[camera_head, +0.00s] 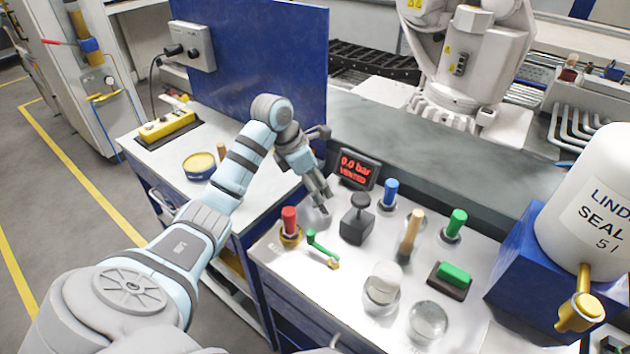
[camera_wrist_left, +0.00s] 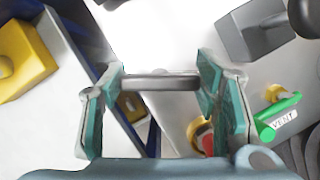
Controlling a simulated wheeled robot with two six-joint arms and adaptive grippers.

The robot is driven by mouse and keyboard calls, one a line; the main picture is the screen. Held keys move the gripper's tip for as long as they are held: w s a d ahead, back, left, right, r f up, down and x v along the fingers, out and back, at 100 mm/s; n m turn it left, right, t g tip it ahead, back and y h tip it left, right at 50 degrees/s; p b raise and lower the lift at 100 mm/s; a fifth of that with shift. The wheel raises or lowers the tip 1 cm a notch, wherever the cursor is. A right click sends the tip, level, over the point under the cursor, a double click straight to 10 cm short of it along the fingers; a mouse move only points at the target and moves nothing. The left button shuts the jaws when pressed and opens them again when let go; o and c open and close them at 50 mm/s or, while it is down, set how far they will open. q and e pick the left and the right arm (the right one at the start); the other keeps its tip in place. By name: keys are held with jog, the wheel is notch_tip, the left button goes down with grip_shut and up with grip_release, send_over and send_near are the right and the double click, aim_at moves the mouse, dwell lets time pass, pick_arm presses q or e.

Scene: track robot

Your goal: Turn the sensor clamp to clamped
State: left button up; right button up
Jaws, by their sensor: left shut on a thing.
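My left gripper (camera_head: 319,206) reaches down over the back left of the white worktop, beside the pressure display. In the left wrist view the gripper (camera_wrist_left: 158,82) is shut on a dark grey bar (camera_wrist_left: 160,83), which spans between its two green-padded fingers. This bar appears to be the handle of the sensor clamp; no label on it is readable. In the head view the fingers and arm mostly hide it, so I cannot tell its turn position there. My right gripper is not in view.
The display (camera_head: 357,169) reads 0.0 bar, vented. A black knobbed block (camera_head: 357,222) stands just right of the gripper. A green vent lever (camera_head: 322,249) and a red-topped knob (camera_head: 290,225) stand in front. A blue panel (camera_head: 262,60) rises behind my arm.

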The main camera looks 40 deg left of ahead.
pick_arm(q)
jog(key=m, duration=0.2)
jog(key=m+g+h, duration=0.1)
jog(key=m, duration=0.1)
jog(key=shift+m+h, duration=0.3)
jog(key=m+g, duration=0.1)
jog(key=m, duration=0.4)
jog(key=shift+m+g+h+b, duration=0.3)
jog(key=shift+g+h, duration=0.1)
jog(key=o, duration=1.2)
jog(key=shift+c, duration=0.2)
